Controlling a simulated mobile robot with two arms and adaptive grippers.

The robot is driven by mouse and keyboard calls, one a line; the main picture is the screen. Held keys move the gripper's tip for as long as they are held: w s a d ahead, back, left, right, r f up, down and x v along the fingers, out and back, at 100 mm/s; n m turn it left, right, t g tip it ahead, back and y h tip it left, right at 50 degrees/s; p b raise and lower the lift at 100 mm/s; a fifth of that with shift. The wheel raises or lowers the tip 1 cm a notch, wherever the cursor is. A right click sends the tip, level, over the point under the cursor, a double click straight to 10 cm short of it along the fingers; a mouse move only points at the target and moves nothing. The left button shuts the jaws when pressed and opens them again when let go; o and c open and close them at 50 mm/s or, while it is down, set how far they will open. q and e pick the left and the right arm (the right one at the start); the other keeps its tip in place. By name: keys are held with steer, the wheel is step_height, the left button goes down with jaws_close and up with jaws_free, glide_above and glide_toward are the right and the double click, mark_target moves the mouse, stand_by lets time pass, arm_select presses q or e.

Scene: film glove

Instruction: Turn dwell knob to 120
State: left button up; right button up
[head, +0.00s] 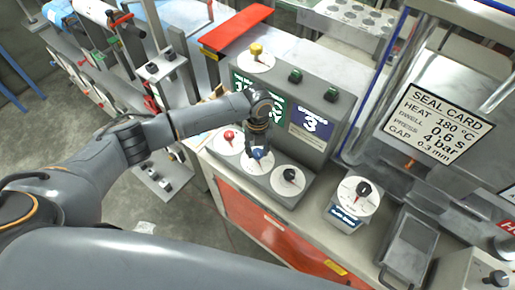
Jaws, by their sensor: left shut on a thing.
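A grey control box holds a row of knobs on white dials: a red knob (229,135), a blue knob (261,154) and a black knob (290,174). My left gripper (259,147) points down over the middle dial and is shut on the blue knob, hiding much of it. Its dial (256,168) shows only in part, and the scale marks are too small to read. I cannot read which knob is labelled dwell. My right gripper is not in view.
A yellow knob (257,50) sits on top of the box, with green buttons (295,76) beside it. Another black knob (363,188) stands on a separate small box at the right. A seal card (438,122) hangs behind clear panels. A metal tray (410,246) lies front right.

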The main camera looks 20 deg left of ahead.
mark_target(258, 152)
arm_select(q)
steer(key=o, duration=1.2)
steer(key=shift+c, duration=0.2)
steer(key=shift+r, duration=0.15)
step_height(258, 152, up, 12)
